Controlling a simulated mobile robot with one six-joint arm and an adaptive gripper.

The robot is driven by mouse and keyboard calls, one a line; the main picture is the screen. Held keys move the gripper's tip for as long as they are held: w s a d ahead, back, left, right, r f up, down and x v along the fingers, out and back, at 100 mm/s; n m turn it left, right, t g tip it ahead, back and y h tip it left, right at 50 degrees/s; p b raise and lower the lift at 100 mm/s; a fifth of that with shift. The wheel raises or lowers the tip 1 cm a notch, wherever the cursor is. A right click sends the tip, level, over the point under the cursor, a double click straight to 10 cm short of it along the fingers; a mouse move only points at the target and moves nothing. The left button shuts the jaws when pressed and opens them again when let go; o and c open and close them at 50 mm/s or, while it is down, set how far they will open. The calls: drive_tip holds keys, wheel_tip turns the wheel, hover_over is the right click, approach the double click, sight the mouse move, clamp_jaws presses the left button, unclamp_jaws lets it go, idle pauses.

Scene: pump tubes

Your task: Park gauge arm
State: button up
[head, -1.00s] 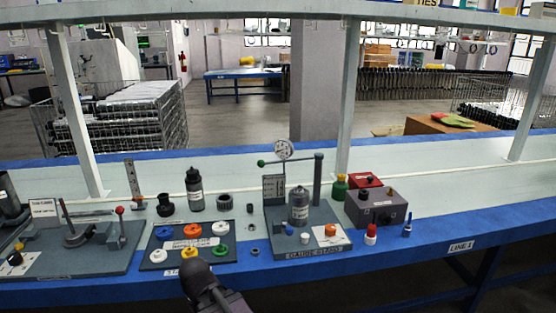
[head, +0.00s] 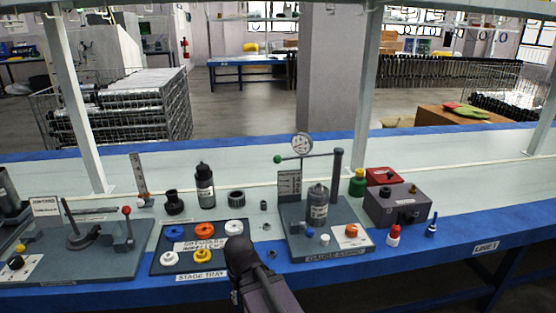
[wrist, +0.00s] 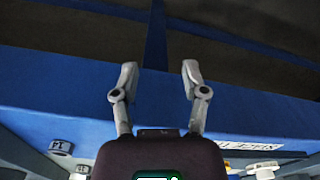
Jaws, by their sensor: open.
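The gauge arm (head: 310,156) is a thin bar on the gauge stand (head: 328,249), reaching left from a dark upright post (head: 336,175). It has a green ball (head: 278,159) at its left end and a round white dial (head: 302,144). The arm lies above a grey bottle (head: 317,205) standing on the plate. My gripper (wrist: 159,78) is open, with nothing between its fingers, over the blue front edge of the bench. In the head view my dark wrist covers the right front corner of the stage tray (head: 157,265), left of the gauge stand; the fingers are not clear there.
The stage tray holds several coloured rings. A black bottle (head: 204,186) and dark fittings stand behind it. The far right bench is clear.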

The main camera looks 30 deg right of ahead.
drive_tip(key=shift+o, duration=0.2)
drive_tip(key=shift+o, duration=1.1)
drive_tip(key=w+d+r+m+h+p, duration=0.1)
drive_tip(key=w+d+r+p, duration=0.1)
drive_tip(key=w, duration=0.1)
drive_tip(key=w+d+r+m+h+p, duration=0.1)
drive_tip(key=w+d+r+h+p, duration=0.1)
drive_tip(key=w+r, duration=0.1)
drive_tip(key=w+d+r+m+h+p, duration=0.1)
drive_tip(key=w+d+r+h+p, duration=0.1)
drive_tip(key=r, duration=0.1)
drive_tip(key=shift+w+d+m, duration=0.2)
drive_tip(key=shift+w+m, duration=0.1)
drive_tip(key=shift+w, duration=0.1)
drive_tip(key=w+d+r+m+t+h+p, duration=0.2)
drive_tip(key=w+r+m+h, duration=0.6)
drive_tip(key=r, duration=1.1)
drive_tip(key=w+d+h, duration=0.1)
drive_tip(key=w+h, duration=0.3)
drive_tip(key=w, duration=0.3)
drive_tip(key=shift+w+m+h, duration=0.2)
drive_tip(key=shift+m+h, duration=0.1)
drive_tip(key=shift+h, duration=0.1)
